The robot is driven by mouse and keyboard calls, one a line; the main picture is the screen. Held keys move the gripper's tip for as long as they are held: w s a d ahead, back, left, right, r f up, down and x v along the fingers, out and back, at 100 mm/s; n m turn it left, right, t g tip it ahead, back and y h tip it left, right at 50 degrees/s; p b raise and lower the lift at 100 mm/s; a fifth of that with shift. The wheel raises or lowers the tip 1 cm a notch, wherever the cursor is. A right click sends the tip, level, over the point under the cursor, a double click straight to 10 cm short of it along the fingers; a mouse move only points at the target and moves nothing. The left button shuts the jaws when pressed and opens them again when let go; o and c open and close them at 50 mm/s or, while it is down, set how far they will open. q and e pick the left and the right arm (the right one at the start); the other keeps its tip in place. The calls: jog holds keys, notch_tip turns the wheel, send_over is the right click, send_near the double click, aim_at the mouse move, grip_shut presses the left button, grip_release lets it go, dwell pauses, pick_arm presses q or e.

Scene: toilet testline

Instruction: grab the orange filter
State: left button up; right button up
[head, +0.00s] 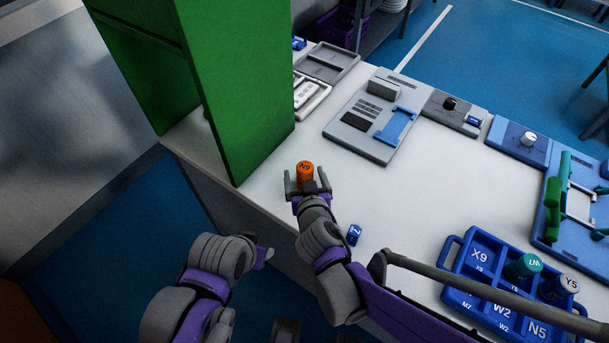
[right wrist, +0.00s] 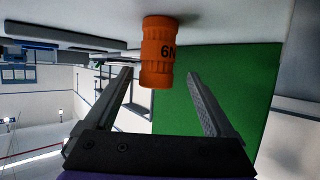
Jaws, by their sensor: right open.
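The orange filter (head: 305,171) stands upright on the white table, close to the green block's base. It is a ribbed cylinder with dark lettering on it. My right gripper (head: 307,178) is open, with its two fingers pointing at the filter, one toward each side of it. In the right wrist view the orange filter (right wrist: 158,52) shows between and beyond the fingertips of the open gripper (right wrist: 160,75); I see no contact. My left gripper (head: 264,256) is at the table's near edge, left of the right arm; its jaw state is unclear.
A tall green block (head: 240,90) stands just left of the filter. A small blue piece (head: 354,235) lies beside my right arm. A blue tray (head: 452,262) with labelled slots and cylinders is at right. Grey and blue fixtures (head: 372,122) line the back. The table between is clear.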

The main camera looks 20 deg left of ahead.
aim_at(303, 163)
jog(key=x, duration=0.5)
jog(key=shift+w+d+b, duration=0.15)
jog(key=shift+w+b, duration=0.1)
jog(key=shift+b, duration=0.1)
jog(key=shift+r, duration=0.1)
grip_shut()
